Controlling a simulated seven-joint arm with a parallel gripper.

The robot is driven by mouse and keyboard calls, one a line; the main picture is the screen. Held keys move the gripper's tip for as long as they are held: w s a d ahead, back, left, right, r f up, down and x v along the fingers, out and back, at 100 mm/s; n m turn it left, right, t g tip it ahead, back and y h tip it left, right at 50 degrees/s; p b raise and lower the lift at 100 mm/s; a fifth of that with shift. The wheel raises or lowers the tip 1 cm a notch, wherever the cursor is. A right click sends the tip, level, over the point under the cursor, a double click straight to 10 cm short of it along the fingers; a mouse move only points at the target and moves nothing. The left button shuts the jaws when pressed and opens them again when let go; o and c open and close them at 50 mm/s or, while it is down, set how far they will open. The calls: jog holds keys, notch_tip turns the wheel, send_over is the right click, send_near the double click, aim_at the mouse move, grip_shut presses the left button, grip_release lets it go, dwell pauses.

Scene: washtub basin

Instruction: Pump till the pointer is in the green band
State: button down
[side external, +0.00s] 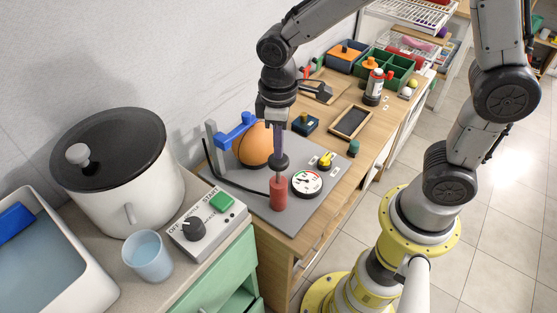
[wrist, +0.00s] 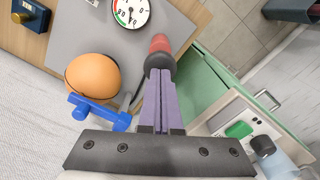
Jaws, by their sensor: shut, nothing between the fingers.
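The red hand pump (side external: 279,194) stands upright on the grey board (side external: 240,188), with a dark round top. My gripper (side external: 278,151) points straight down over it, its purple fingers shut and empty. Their tips are at the pump's dark top, seemingly touching it. In the wrist view the shut fingertips (wrist: 158,74) meet the dark top of the red pump (wrist: 160,45). The white round gauge (side external: 307,183) lies right of the pump and shows in the wrist view too (wrist: 131,10), cut off at the top. It has green and red marks; its pointer is too small to read surely.
An orange ball (side external: 253,147) with a blue clamp (side external: 235,131) sits behind the pump. A black hose (side external: 222,178) runs along the board. A yellow valve (side external: 326,160) is beyond the gauge. A control box (side external: 205,216), cup (side external: 147,257) and lidded pot (side external: 125,195) stand at left.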

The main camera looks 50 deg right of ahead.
aim_at(278, 164)
jog(key=shift+f, duration=2.95)
jog(key=shift+r, duration=3.25)
jog(key=shift+r, duration=2)
